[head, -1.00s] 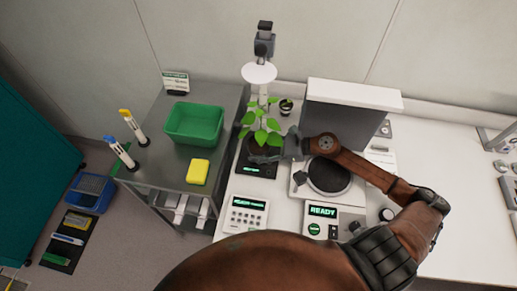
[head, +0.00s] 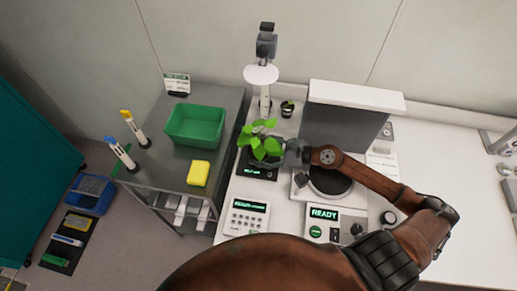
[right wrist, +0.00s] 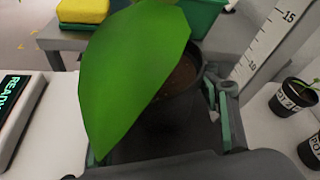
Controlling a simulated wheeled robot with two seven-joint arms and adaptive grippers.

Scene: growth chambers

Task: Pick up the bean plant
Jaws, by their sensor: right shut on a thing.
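The bean plant (head: 265,146) has bright green leaves and stands in a dark pot in front of the upright measuring post. In the right wrist view a large bean leaf (right wrist: 135,75) covers much of the dark pot (right wrist: 180,105), and soil shows inside the rim. My right gripper (head: 272,160) reaches in from the right and is shut on the pot, with one finger on each side in the right wrist view (right wrist: 165,125). Whether the pot touches the black scale (head: 257,173) beneath cannot be told. My left gripper is not in view.
A small potted seedling (head: 287,108) stands behind the plant, near the measuring post (head: 265,105). A turntable device (head: 330,182) is at right, under my arm. A steel cart at left holds a green bin (head: 195,125) and a yellow sponge (head: 199,173).

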